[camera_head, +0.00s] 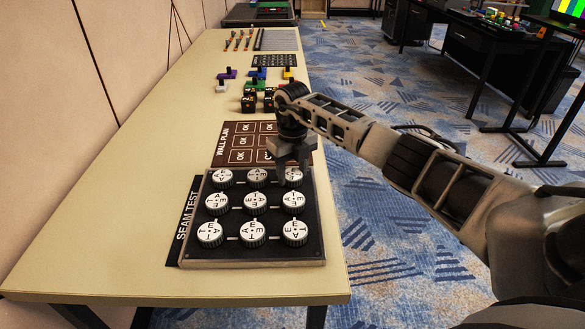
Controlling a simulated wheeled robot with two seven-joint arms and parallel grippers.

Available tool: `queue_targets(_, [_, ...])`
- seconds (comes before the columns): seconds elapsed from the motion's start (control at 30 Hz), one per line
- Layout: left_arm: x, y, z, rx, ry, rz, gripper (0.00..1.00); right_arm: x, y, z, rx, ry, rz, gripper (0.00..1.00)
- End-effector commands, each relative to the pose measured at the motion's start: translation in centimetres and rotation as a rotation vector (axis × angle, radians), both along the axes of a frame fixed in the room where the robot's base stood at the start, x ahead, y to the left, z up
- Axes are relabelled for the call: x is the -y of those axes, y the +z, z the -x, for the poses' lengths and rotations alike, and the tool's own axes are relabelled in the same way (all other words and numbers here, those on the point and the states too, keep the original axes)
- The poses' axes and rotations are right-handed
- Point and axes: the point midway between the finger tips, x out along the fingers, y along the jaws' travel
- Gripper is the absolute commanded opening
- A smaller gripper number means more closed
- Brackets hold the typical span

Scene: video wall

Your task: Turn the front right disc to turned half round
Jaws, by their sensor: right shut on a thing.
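A black board (262,258) lies on the table with several round white-topped discs in three rows, each marked with black letters. My right gripper (292,166) points down at the disc in the far right corner of the board as pictured (294,180) and is shut on it. The fingers hide part of that disc's top, so I cannot read its full turn. The right-hand disc of the nearest row (295,232) stands free, with letters showing. My left gripper is not in view.
A dark strip reading SEAM TEST (187,222) lies left of the board. A brown WALL PLAN sheet (238,146) with OK squares lies beyond it. Small coloured blocks (227,74) stand farther back. The table's left side (130,170) is clear.

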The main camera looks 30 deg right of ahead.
Motion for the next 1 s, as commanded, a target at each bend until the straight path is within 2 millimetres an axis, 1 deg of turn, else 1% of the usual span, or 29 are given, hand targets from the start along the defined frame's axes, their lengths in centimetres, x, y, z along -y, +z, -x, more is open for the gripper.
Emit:
queue_targets(0.03, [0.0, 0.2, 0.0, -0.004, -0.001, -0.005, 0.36, 0.1, 0.3, 0.0, 0.000, -0.043, 0.001, 0.24])
queue_targets(0.37, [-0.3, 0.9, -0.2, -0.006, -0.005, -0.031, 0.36, 0.0, 0.3, 0.0, 0.000, -0.356, 0.000, 0.24])
queue_targets(1.0, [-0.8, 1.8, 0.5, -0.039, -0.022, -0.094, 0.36, 0.1, 0.4, 0.0, 0.001, -0.961, 0.001, 0.24])
